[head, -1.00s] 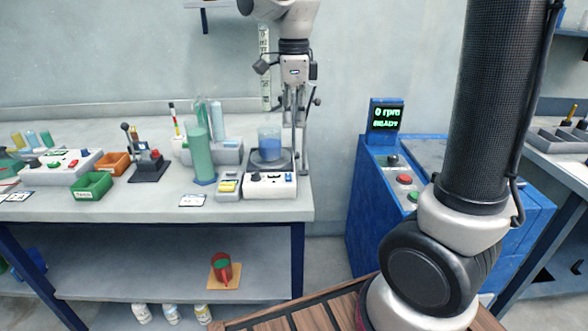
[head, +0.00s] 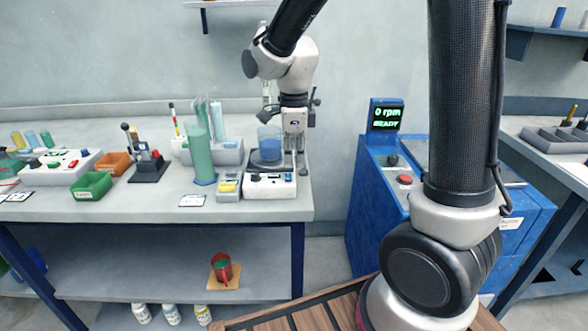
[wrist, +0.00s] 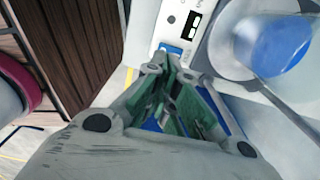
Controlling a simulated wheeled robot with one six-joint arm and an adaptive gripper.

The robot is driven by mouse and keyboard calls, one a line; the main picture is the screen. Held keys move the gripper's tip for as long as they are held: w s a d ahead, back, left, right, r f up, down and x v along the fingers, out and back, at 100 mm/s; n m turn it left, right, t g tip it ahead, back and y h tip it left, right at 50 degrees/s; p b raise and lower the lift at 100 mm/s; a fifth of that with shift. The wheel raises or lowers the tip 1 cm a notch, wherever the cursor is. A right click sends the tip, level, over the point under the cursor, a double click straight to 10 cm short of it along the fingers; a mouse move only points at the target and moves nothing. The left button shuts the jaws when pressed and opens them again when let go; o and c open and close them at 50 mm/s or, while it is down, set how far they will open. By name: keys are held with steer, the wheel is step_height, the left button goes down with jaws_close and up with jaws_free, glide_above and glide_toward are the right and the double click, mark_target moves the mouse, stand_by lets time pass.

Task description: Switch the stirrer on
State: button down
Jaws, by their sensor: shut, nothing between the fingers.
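The stirrer (head: 262,190) is a white box with a front control panel at the right end of the bench. A beaker of blue liquid (head: 269,146) stands on its round dark plate; it also shows in the wrist view (wrist: 280,45). My gripper (head: 299,171) is shut and empty, pointing down at the stirrer's right side. In the wrist view its fingertips (wrist: 172,60) are right beside a blue rocker switch (wrist: 171,48) on the panel (wrist: 176,18). I cannot tell whether they touch it. The fingers hide part of the panel edge.
A small grey box with a yellow top (head: 228,187) stands left of the stirrer, with a green cylinder (head: 200,155) behind it. A blue cabinet with a display reading 0 rpm READY (head: 387,117) stands across a gap to the right. The bench front is mostly clear.

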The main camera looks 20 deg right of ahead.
mark_target(294, 182)
steer(key=shift+f, duration=1.65)
steer(key=shift+s+f, duration=0.15)
steer(key=shift+f, duration=0.2)
steer(key=shift+r, duration=0.1)
